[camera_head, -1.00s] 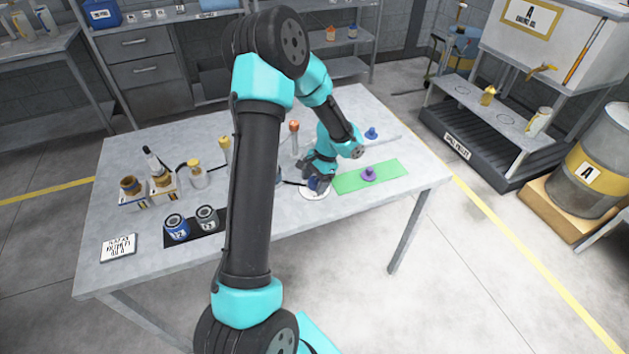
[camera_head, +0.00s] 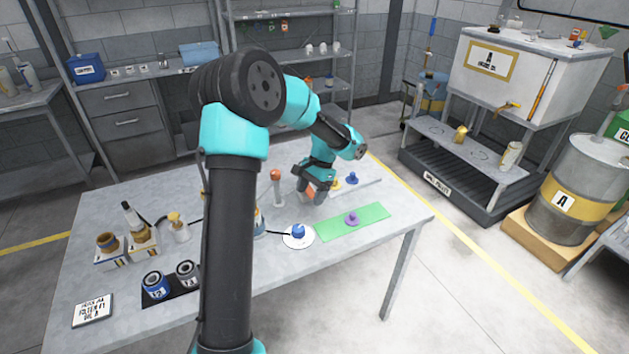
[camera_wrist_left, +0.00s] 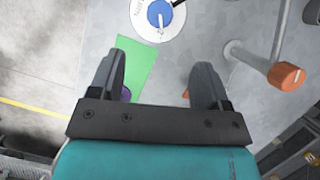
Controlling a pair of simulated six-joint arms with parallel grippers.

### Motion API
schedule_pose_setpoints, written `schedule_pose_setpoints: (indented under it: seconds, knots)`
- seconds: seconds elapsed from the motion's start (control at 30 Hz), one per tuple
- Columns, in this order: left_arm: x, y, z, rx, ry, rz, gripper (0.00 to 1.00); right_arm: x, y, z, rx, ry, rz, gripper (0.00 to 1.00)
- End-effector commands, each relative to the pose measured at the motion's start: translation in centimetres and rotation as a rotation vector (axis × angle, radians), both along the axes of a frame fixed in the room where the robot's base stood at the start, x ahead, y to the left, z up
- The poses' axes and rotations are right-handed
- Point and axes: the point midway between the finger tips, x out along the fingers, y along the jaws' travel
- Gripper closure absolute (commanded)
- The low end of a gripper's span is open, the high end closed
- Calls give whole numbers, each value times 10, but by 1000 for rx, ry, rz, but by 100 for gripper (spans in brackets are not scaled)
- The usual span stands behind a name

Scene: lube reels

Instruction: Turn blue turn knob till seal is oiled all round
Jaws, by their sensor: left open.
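The blue turn knob (camera_head: 298,231) stands on a white round plate (camera_head: 290,243) near the table's front edge, left of the green mat. It also shows at the top of the left wrist view (camera_wrist_left: 158,13), with the plate (camera_wrist_left: 177,30) around it. My left gripper (camera_head: 306,194) is above the table, behind the knob and apart from it. In the left wrist view its two fingers (camera_wrist_left: 160,85) are spread with nothing between them. The seal cannot be clearly made out. My right gripper is not in view.
The green mat (camera_head: 328,232) bears a purple knob (camera_head: 352,218). An orange-topped post (camera_head: 277,178) stands left of my gripper; yellow (camera_head: 336,184) and blue (camera_head: 352,178) knobs stand right of it.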

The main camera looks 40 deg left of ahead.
Motion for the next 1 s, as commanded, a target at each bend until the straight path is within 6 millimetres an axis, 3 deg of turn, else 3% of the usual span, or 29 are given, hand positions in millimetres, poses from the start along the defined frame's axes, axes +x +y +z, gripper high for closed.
schedule_pose_setpoints:
  seconds: [0.13, 0.33, 0.83, 1.0]
  knots:
    - [10, -2, 22, 0, -3, 0, 29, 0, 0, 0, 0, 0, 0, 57]
    - [14, -2, 35, 0, -1, 0, 29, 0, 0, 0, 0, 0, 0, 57]
    - [15, -3, 35, -2, -1, 1, 29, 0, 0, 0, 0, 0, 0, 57]
    - [23, -27, 20, -39, -29, 15, 29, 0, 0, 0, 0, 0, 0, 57]
